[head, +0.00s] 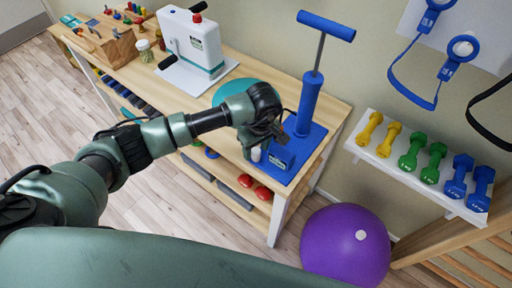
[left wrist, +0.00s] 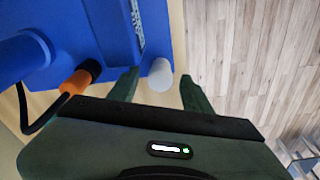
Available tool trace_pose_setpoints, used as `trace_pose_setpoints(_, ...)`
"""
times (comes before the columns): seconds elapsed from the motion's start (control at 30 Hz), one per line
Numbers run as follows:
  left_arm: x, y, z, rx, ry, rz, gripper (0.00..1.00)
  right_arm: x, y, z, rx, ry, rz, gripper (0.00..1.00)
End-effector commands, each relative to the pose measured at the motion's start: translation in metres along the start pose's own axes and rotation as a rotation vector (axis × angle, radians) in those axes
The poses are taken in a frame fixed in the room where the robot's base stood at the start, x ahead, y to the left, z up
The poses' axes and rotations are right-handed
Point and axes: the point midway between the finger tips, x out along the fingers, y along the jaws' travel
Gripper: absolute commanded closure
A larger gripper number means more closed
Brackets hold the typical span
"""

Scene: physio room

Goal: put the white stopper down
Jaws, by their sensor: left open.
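The white stopper (head: 256,154) is a small pale cylinder at the front edge of the wooden bench, beside the blue pump's base. In the left wrist view the stopper (left wrist: 160,76) appears between the two fingertips, with a gap to the right finger. My left gripper (head: 264,141) is open just above it; the fingers also show in the wrist view (left wrist: 160,92). Whether the stopper stands on the wood or on the blue base edge I cannot tell. My right gripper is out of view.
The blue pump (head: 309,100) stands upright close behind my gripper; its orange-and-black hose fitting (left wrist: 78,80) is near the left finger. A white press (head: 192,45) is farther left on the bench. A purple ball (head: 346,246) and a dumbbell shelf (head: 420,168) are at right.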

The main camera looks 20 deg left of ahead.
Motion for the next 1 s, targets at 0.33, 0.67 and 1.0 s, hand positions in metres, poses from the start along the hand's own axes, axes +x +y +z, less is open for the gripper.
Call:
trace_pose_setpoints(0.33,-0.080,0.002,-0.001,0.002,0.004,0.006,0.51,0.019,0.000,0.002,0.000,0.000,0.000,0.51)
trace_pose_setpoints(0.67,-0.119,0.000,0.000,0.001,0.001,0.001,0.51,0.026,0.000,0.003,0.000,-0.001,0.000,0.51)
trace_pose_setpoints(1.0,-0.121,0.000,0.000,0.001,0.001,0.000,0.51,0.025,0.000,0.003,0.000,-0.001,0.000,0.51)
